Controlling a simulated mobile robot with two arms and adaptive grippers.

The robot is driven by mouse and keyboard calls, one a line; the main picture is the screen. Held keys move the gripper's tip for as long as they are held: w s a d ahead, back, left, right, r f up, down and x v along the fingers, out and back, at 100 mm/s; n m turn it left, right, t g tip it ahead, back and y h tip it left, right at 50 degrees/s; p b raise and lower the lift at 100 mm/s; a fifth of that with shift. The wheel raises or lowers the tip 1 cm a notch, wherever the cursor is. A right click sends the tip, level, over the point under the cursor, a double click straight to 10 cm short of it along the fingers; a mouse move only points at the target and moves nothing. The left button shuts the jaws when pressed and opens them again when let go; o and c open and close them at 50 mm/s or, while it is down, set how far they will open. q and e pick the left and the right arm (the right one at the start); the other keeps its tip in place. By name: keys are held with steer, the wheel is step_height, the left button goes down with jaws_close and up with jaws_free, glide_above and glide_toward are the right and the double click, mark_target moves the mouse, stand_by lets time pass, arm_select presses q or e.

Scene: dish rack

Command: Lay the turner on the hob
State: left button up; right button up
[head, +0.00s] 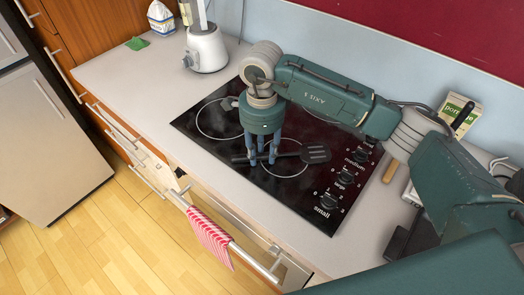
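The black turner (316,154) has a slotted head at the right and a dark handle running left, low over the black glass hob (290,185). I cannot tell whether it touches the glass. My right gripper (263,161) points straight down over the hob, with its blue fingers at the turner's handle. The handle passes among the fingers. Whether they are closed on it is not clear from this angle. My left gripper is out of view.
Hob knobs (345,175) line the right side. A porridge box (458,112) is at the right. A striped towel (209,238) hangs in front.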

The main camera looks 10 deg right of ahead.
stand_by(0.4)
steer(key=o, duration=0.6)
steer(key=shift+c, duration=0.2)
step_height(320, 180, up, 12)
stand_by(0.8)
